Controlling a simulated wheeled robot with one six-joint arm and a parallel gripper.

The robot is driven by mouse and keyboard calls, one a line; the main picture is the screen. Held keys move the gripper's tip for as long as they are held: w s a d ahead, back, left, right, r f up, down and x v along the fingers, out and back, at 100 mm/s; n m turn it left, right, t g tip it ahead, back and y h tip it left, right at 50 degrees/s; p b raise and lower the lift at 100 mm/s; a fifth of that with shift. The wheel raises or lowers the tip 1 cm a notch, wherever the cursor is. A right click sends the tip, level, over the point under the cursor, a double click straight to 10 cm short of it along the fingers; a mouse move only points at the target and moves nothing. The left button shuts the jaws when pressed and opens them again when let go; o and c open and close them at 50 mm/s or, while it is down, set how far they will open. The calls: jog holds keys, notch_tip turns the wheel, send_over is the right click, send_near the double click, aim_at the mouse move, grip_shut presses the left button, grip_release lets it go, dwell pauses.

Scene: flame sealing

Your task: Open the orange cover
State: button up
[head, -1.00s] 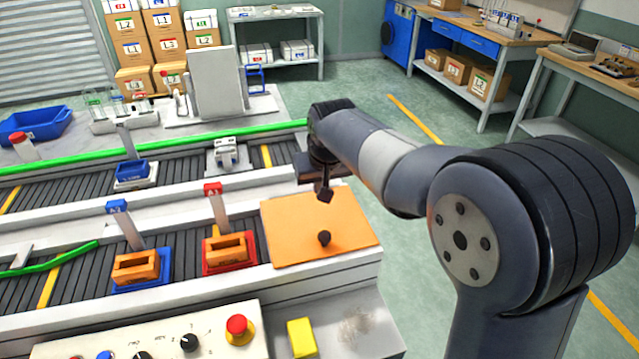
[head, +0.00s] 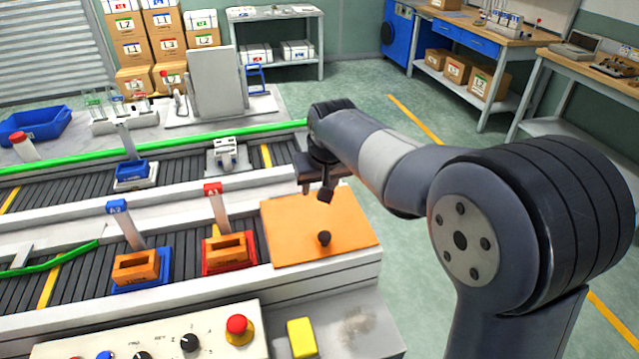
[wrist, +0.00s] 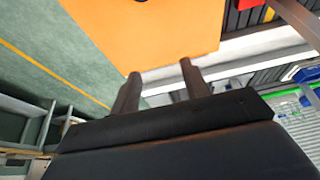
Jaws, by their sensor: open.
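The orange cover (head: 290,225) is a flat panel lying closed at the right end of the near conveyor. A dark knob (head: 324,239) stands up near its front edge. My gripper (head: 316,190) is above the cover's back right edge, apart from the knob. In the wrist view the two fingers (wrist: 158,88) are spread with nothing between them. The cover also shows in the wrist view (wrist: 150,35), with the dark knob partly cut off at the top edge.
Orange blocks in a blue holder (head: 140,272) and a red holder (head: 229,253) stand left of the cover. A control panel (head: 160,335) with a red button and a yellow block (head: 302,338) are in front.

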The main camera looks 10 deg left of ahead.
jog(key=shift+o, duration=0.3)
jog(key=v, duration=1)
jog(key=shift+s+r, duration=0.2)
jog(key=shift+r, duration=0.2)
jog(key=shift+o, duration=0.2)
jog(key=m+g+h+p, duration=0.2)
jog(key=m+g+p, duration=0.1)
jog(key=m+g, duration=0.15)
send_near(325, 235)
jog(key=shift+t, duration=0.25)
jog(key=f, duration=0.8)
jog(key=shift+s+f, duration=0.2)
jog(key=shift+f, duration=0.1)
jog(key=shift+c, duration=0.4)
grip_shut()
